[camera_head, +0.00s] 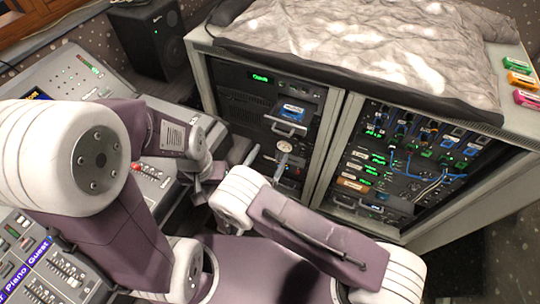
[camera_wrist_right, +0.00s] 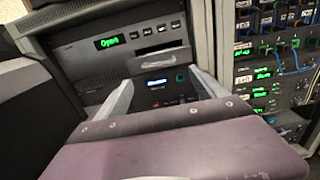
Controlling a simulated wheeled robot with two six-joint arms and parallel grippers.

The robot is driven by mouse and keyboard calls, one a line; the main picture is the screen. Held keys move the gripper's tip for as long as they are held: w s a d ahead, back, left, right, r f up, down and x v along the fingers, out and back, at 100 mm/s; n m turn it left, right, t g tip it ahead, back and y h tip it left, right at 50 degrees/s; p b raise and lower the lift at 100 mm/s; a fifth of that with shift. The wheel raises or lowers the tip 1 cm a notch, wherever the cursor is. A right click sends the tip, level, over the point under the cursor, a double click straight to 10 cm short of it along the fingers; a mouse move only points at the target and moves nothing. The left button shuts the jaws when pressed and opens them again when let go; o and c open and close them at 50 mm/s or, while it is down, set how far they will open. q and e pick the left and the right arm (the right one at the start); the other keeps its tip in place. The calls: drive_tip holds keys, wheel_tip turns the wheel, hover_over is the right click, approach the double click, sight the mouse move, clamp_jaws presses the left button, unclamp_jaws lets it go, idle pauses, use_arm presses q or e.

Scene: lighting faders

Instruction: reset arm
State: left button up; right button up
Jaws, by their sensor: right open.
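My right gripper (camera_head: 268,155) is open in front of the left bay of the equipment rack. Its two grey fingers stand apart in the right wrist view (camera_wrist_right: 162,90), with nothing seen between them. A drawer (camera_head: 285,126) sticks out of the rack just beyond and above the fingertips; it also shows in the right wrist view (camera_wrist_right: 160,58). A blue-labelled item (camera_head: 292,110) shows at the drawer in the head view. My left arm is folded at the left; its gripper (camera_head: 207,177) is partly hidden, and its opening cannot be made out.
The rack's right bay holds patch cables (camera_head: 428,185) and green displays. A grey cloth (camera_head: 370,40) covers the rack top, with coloured cartridges (camera_head: 520,80) beside it.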

drive_tip(key=s+d+r+m+g+h+p, duration=0.25)
drive_tip(key=d+m+g, duration=0.3)
drive_tip(key=d, duration=0.45)
drive_tip(key=s+d+r+m+g+h+p, duration=0.1)
drive_tip(key=s+d+r+m+g+h, duration=0.15)
drive_tip(key=d+m+g, duration=0.55)
drive_tip(key=s+d+r+m+g+y+p, duration=0.25)
drive_tip(key=s+d+m+g+y, duration=0.35)
drive_tip(key=s, duration=0.3)
use_arm(q)
wheel_tip(320, 180, up, 8)
drive_tip(key=p, duration=0.1)
drive_tip(key=shift+w+f+p, duration=0.25)
drive_tip(key=shift+w+p, duration=0.1)
drive_tip(key=shift+w, duration=0.1)
use_arm(e)
wheel_tip(320, 180, up, 6)
drive_tip(key=a+m+t+y, duration=0.2)
drive_tip(key=m+y, duration=0.3)
drive_tip(key=m, duration=0.8)
drive_tip(key=shift+s+f+t, duration=0.15)
drive_tip(key=shift+t, duration=0.7)
